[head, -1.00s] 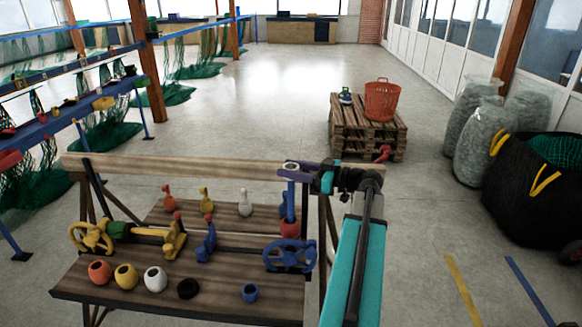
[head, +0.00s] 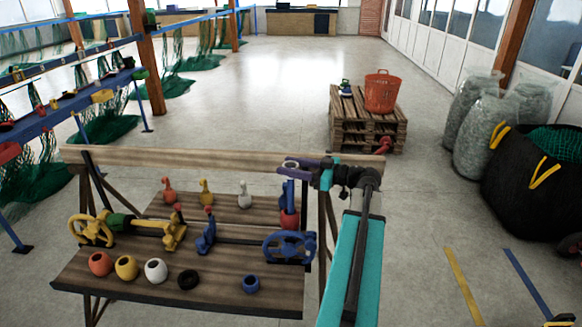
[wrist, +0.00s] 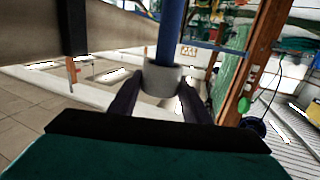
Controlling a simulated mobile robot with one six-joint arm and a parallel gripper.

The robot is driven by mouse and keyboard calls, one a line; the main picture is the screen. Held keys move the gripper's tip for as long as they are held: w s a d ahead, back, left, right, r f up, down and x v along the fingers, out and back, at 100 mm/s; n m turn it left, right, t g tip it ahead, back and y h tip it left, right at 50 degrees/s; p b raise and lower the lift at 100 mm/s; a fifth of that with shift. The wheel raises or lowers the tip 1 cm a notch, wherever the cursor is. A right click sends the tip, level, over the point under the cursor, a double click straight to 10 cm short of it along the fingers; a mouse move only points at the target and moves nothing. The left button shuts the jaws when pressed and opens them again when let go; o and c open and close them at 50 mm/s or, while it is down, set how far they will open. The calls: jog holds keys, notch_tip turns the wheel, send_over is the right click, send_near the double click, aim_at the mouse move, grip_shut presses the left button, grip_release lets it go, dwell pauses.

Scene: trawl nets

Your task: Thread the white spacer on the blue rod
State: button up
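The white spacer (wrist: 163,82) is a short pale ring between the two dark fingers of my gripper (wrist: 160,98) in the wrist view, and the fingers are shut on it. In the head view my gripper (head: 291,167) holds the ring (head: 291,165) over the bench's right end. The blue rod (head: 290,194) stands upright just below it, with a red spacer (head: 290,219) around its lower part. In the wrist view the rod (wrist: 172,30) meets the ring and lines up with it. I cannot tell how far the rod is inside the ring.
On the wooden bench (head: 130,293) are a blue handwheel (head: 289,246), a yellow handwheel (head: 92,230) and several round hollow pieces, including a white one (head: 156,271). A blue cup (head: 251,284) lies at front right. A pallet stack with an orange basket (head: 382,93) stands behind.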

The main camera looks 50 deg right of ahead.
jog(key=o, duration=0.4)
jog(key=shift+s+d, duration=0.1)
jog(key=shift+s, duration=0.05)
jog(key=b+v, duration=0.4)
jog(key=v, duration=0.9)
jog(key=shift+s, duration=0.3)
jog(key=shift+d, duration=0.1)
